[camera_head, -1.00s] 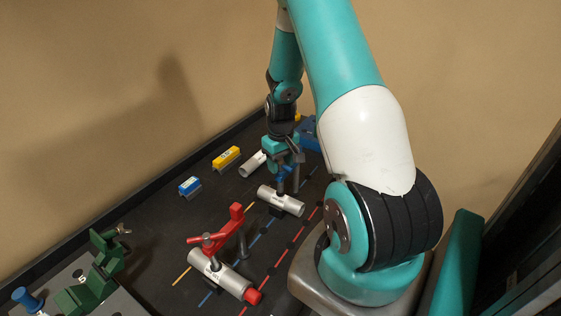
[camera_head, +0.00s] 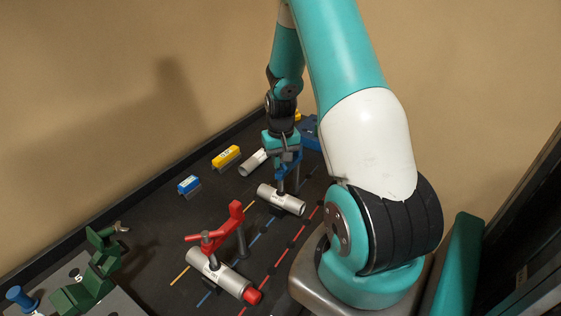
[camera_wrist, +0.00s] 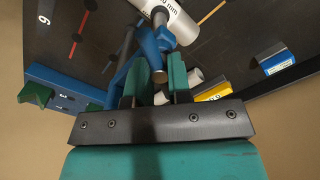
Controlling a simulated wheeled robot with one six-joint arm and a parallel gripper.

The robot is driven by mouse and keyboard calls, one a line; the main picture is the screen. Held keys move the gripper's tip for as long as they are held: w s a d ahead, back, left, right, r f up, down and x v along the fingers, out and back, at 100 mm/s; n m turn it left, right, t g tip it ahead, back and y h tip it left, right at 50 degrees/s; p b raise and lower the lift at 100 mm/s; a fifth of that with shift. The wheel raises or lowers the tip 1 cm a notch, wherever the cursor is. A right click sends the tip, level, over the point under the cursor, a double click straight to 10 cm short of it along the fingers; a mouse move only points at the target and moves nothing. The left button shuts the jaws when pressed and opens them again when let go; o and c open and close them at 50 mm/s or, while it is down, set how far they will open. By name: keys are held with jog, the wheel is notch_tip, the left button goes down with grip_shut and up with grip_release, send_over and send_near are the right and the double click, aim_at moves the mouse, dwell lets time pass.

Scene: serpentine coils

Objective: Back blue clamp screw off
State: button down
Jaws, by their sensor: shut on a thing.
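The blue clamp (camera_head: 291,157) stands on a grey post over a silver pipe (camera_head: 281,200) in the head view. In the wrist view the blue clamp (camera_wrist: 145,45) runs up from between my fingers toward the labelled pipe (camera_wrist: 178,22). My gripper (camera_head: 284,158) is upright above the clamp. In the wrist view my gripper (camera_wrist: 160,80) has its two green fingers either side of the round end of the clamp screw (camera_wrist: 160,76). It is shut on the screw; the exact contact is partly hidden. The screw's foot end is near or on the pipe; I cannot tell which.
A red clamp (camera_head: 236,218) holds another pipe (camera_head: 222,276) nearer me. A green clamp (camera_head: 92,282) stands at lower left. Blue (camera_head: 189,185) and yellow (camera_head: 226,157) blocks and a loose pipe (camera_head: 253,162) lie along the back rim. Bare board lies left of the pipes.

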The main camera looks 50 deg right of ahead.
jog(key=c, duration=1)
grip_release()
jog(key=shift+o, duration=0.2)
notch_tip(320, 180, up, 18)
jog(key=b, duration=0.4)
jog(key=shift+f, duration=0.25)
